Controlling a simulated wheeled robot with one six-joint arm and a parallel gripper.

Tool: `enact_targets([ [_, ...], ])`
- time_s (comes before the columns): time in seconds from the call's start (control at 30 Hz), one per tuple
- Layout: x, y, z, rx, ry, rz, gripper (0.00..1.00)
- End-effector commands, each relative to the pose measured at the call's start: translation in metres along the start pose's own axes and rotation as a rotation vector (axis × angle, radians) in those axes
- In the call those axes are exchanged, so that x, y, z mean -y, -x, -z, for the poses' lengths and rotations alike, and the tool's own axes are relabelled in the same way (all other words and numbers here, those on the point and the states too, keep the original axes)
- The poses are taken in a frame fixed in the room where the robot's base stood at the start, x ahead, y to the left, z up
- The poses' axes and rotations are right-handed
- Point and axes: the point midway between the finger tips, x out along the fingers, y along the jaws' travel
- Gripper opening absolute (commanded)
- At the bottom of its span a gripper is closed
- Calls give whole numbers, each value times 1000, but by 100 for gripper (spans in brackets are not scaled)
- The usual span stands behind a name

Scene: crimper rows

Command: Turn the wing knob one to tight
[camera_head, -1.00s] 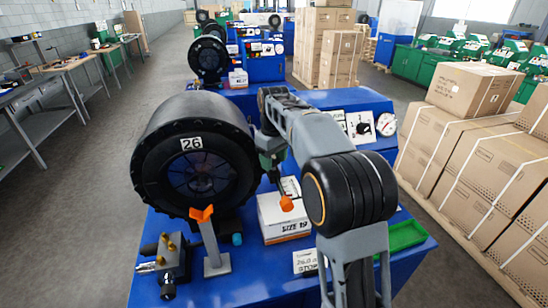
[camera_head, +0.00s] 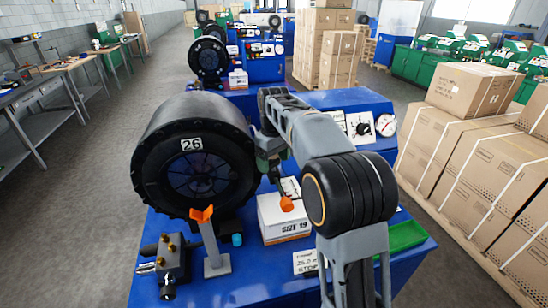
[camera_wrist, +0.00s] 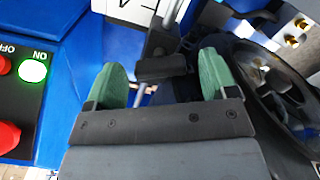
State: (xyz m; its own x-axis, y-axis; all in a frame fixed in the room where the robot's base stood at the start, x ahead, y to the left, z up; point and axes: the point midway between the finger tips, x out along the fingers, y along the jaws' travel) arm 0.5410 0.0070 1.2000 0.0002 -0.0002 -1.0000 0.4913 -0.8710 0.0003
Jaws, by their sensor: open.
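My gripper (camera_wrist: 161,72) is open in the wrist view, with one green finger pad at the left and one at the right. A dark grey bar (camera_wrist: 160,68) on a stem shows between the pads; it looks like a wing knob, with gaps to both pads. I cannot read which knob it is or how far it is turned. In the head view my gripper (camera_head: 271,172) points down between the black crimper head (camera_head: 190,172) marked 26 and the blue housing. The knob is not clear there, with my arm and gripper in front.
An orange-tipped post (camera_head: 208,240) and a valve block with brass fittings (camera_head: 170,260) stand at the front of the blue bench. A white box marked SIZE 19 (camera_head: 285,220) lies close below my gripper. A lit green ON button (camera_wrist: 33,68) is at the left of the wrist view.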

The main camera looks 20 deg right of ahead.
Motion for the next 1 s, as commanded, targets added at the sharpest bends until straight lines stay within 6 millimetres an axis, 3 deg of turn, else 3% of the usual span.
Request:
enact_targets([
  [0.17,0,12,1,-3,0,-1,79],
  [0.73,0,118,1,-2,0,-1,79],
  [1.0,0,137,0,0,0,0,79],
])
